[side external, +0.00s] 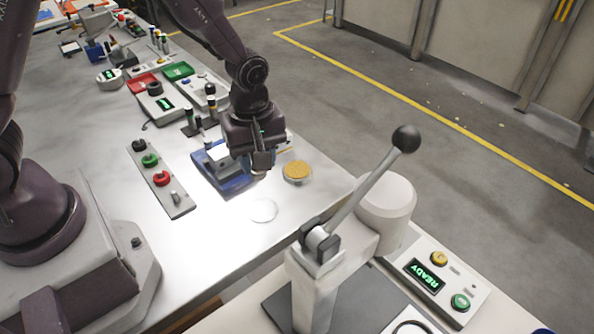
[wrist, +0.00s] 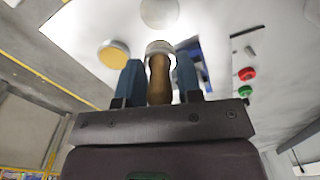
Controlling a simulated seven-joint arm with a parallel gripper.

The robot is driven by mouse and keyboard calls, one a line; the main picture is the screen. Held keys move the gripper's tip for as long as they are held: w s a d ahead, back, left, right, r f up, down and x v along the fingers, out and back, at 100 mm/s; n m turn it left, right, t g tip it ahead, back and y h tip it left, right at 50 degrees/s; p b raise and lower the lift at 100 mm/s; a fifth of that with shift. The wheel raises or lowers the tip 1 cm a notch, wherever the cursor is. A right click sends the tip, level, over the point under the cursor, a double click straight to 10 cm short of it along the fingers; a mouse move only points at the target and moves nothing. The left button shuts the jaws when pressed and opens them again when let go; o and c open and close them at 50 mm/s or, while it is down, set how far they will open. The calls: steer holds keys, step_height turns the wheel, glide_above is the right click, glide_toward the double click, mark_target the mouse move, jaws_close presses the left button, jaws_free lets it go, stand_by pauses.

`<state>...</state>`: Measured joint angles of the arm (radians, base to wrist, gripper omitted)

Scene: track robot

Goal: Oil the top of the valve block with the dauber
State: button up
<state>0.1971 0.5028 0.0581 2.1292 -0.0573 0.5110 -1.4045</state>
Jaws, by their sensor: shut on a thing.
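My gripper (side external: 262,163) is low over the bench, between a blue holder and a round dish with a yellow pad. In the wrist view, my gripper (wrist: 159,82) is shut on the dauber (wrist: 158,78), gripping its wooden handle; its pale round head points away from the jaws. In the side view the dauber is mostly hidden. A pale block (side external: 219,154), seemingly the valve block, sits in the blue holder (side external: 227,181), partly behind my gripper. The yellow pad dish (side external: 297,171) is just right of my gripper; it also shows in the wrist view (wrist: 113,54).
A clear round disc (side external: 264,211) lies in front. A button strip (side external: 160,178) lies left of the holder. Red (side external: 143,83) and green (side external: 178,71) trays stand farther back. A lever press (side external: 360,195) rises at the front right. Bare bench lies around the disc.

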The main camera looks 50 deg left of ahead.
stand_by(0.5)
steer(key=w+a+f, duration=0.3)
steer(key=w, duration=0.3)
glide_toward(297, 169)
steer(key=shift+f, duration=2.55)
steer(key=shift+f, duration=0.6)
steer(key=shift+r, duration=0.1)
step_height(297, 169, up, 7)
stand_by(0.7)
stand_by(0.5)
